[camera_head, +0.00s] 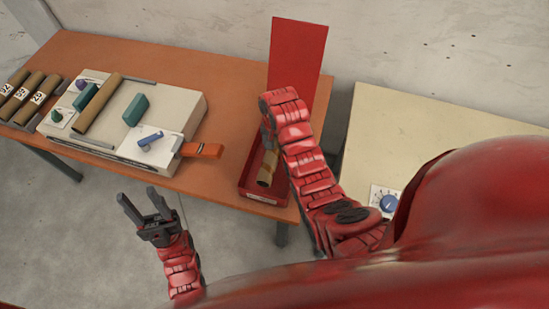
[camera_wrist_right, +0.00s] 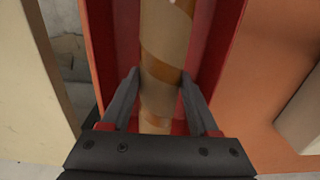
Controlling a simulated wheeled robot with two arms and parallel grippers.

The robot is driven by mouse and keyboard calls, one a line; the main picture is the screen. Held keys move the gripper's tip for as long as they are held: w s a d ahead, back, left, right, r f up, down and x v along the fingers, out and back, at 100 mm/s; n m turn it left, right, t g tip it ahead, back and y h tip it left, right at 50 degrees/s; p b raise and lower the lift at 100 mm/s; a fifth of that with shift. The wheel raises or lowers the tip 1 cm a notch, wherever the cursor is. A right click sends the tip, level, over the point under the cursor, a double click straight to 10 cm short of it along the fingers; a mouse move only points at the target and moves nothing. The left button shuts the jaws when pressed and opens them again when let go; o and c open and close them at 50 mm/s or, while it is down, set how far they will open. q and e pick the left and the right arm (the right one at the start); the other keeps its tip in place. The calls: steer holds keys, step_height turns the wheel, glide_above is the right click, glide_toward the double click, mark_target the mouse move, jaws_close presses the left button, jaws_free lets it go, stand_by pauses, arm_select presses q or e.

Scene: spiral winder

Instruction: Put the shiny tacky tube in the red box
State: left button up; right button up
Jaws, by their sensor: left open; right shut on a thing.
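The shiny tacky tube is a tan tube with glossy orange-brown spiral bands (camera_wrist_right: 165,45). In the head view its near end (camera_head: 267,168) shows in the red box (camera_head: 258,197), and my right arm hides the rest. In the right wrist view my right gripper (camera_wrist_right: 160,88) is shut on the tube, one finger on each side, with the red box walls around it. I cannot tell whether the tube rests on the box floor. My left gripper (camera_head: 140,199) is open and empty, in front of the table, away from the box.
A white winder machine (camera_head: 178,100) with a plain brown tube (camera_head: 99,104) on it stands left on the orange table (camera_head: 225,150). Several numbered tubes (camera_head: 30,95) lie at the far left. A red panel (camera_head: 298,62) stands behind the box. A beige table (camera_head: 400,125) is at right.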

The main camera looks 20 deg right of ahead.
steer(key=shift+s+f+p, duration=0.1)
steer(key=shift+f+p, duration=0.95)
steer(key=shift+f, duration=0.95)
step_height(320, 180, down, 2)
steer(key=shift+d+f+p, duration=0.1)
steer(key=shift+f+p, duration=0.15)
steer(key=shift+p, duration=0.25)
steer(key=shift+f, duration=0.25)
steer(key=o, duration=1.4)
steer(key=shift+r, duration=0.1)
